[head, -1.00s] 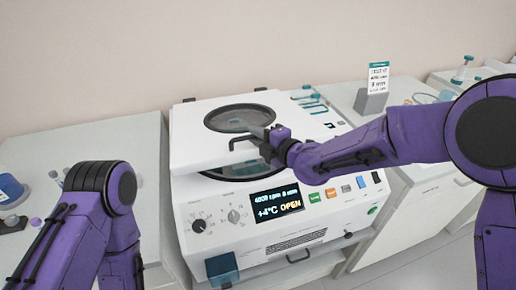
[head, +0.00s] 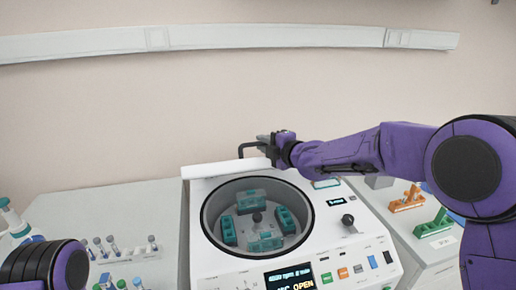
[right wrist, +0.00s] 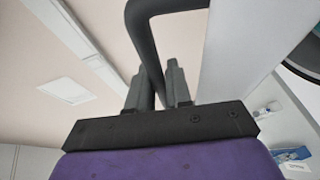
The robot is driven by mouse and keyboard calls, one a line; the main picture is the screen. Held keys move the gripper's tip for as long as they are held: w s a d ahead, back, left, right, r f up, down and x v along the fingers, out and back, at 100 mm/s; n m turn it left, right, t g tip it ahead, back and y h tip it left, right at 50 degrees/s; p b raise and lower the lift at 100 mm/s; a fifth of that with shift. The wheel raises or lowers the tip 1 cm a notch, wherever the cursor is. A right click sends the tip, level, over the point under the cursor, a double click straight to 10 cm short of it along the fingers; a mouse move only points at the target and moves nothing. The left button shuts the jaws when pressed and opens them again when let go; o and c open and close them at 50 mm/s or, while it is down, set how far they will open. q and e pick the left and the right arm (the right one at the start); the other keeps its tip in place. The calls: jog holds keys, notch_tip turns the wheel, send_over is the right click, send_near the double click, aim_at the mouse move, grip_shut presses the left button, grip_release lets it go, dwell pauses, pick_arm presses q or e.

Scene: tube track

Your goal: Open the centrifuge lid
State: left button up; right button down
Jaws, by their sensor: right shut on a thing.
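The white centrifuge (head: 215,262) stands in the middle of the head view. Its round chamber is uncovered and shows a rotor with several teal buckets (head: 265,240). The lid (head: 215,170) stands raised at the back of the machine, seen nearly edge-on. My right gripper (head: 268,146) is shut on the lid's dark bent handle (head: 248,147). In the right wrist view the handle (right wrist: 148,45) passes between the fingers, beside the pale lid (right wrist: 235,50). The display reads OPEN. My left arm shows at lower left; its gripper is out of view.
A rack of tubes (head: 125,255) stands on the left bench. Orange and green racks (head: 407,200) (head: 435,224) lie on the right bench. The wall is behind the centrifuge, with a white rail (head: 265,37) high on it.

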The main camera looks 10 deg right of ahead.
jog(key=c, duration=1.4)
grip_release()
jog(key=shift+s+d+b, duration=0.2)
jog(key=shift+s+b, duration=0.05)
jog(key=shift+b, duration=0.05)
jog(key=b+v, duration=0.3)
jog(key=v, duration=0.7)
jog(key=shift+b, duration=0.4)
